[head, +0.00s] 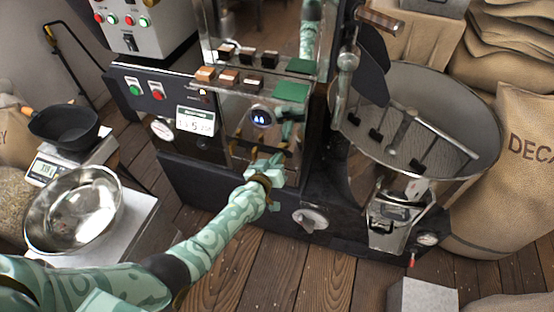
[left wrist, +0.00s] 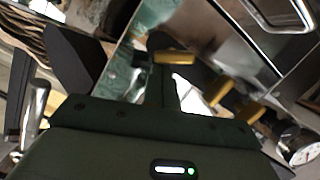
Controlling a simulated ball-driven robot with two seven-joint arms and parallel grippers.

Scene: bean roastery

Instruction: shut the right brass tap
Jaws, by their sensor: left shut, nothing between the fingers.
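The right brass tap (left wrist: 175,57) shows in the left wrist view as a short brass bar just at my left gripper's fingertips. Two more brass taps (left wrist: 220,92) and (left wrist: 250,112) sit to its right there, and their bars lie at a different slant. In the head view my left gripper (head: 272,166) is at the lower front of the steel panel (head: 240,128) and largely hides the right tap. The gripper's fingers are shut with nothing between them. I cannot tell whether they touch the tap. My right gripper is not in view.
The roaster's round cooling tray (head: 470,105) stands to the right. A steel bowl (head: 75,212) and a scale with a black pan (head: 65,125) are at the left.

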